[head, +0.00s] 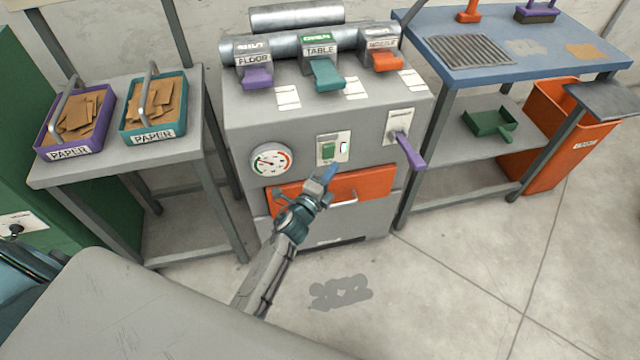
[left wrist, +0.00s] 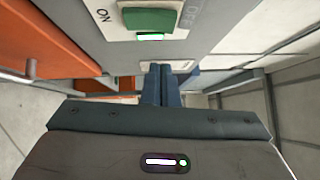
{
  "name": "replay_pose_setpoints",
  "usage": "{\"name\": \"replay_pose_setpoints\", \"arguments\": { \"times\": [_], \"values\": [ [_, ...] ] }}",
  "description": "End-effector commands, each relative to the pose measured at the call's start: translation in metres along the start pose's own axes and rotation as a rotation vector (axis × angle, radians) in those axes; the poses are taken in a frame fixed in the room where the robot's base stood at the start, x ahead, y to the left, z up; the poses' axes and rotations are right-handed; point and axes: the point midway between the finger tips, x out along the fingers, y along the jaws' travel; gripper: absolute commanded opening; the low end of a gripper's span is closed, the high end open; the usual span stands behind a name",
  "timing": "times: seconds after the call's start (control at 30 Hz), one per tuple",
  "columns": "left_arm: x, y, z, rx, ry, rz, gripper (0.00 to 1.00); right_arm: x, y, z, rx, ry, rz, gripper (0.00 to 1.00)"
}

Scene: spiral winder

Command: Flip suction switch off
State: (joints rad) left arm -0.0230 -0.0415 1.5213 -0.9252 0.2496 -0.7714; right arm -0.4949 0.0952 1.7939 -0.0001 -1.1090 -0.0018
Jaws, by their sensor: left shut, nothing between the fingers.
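The suction switch is a green rocker (head: 328,150) on a pale plate on the front of the grey machine (head: 300,120). In the left wrist view the green rocker (left wrist: 150,19) is at the top, with "ON" at its left and "OFF" at its right. A green light (head: 344,147) glows beside it. My left gripper (head: 327,173) is shut and empty, just below the switch plate in the head view. In the left wrist view its blue fingertips (left wrist: 156,70) are together, apart from the rocker. My right gripper is not in view.
An orange drawer (head: 360,187) with a handle is below the switch. A round gauge (head: 271,160) is to its left and a purple lever (head: 408,148) to its right. Floor, table and nozzle levers line the machine's top. Tables flank the machine.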

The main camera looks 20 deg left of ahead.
Motion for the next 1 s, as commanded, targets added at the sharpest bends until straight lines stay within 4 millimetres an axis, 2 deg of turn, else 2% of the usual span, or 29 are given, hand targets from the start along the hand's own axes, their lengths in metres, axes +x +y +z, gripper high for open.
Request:
{"name": "replay_pose_setpoints", "arguments": {
  "times": [0.1, 0.3, 0.77, 1.0],
  "values": [
    [0.015, -0.001, 0.015, 0.004, 0.0, 0.0, 0.0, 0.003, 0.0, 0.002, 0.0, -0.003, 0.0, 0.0],
    [0.026, 0.001, 0.027, 0.001, 0.0, 0.001, 0.0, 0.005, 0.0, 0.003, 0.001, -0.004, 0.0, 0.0],
    [0.03, -0.002, 0.031, 0.001, 0.0, 0.0, 0.0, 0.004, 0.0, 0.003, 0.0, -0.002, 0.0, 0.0],
    [0.031, -0.001, 0.032, 0.001, 0.0, 0.0, 0.0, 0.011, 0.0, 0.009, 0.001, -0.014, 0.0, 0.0]
  ]
}}
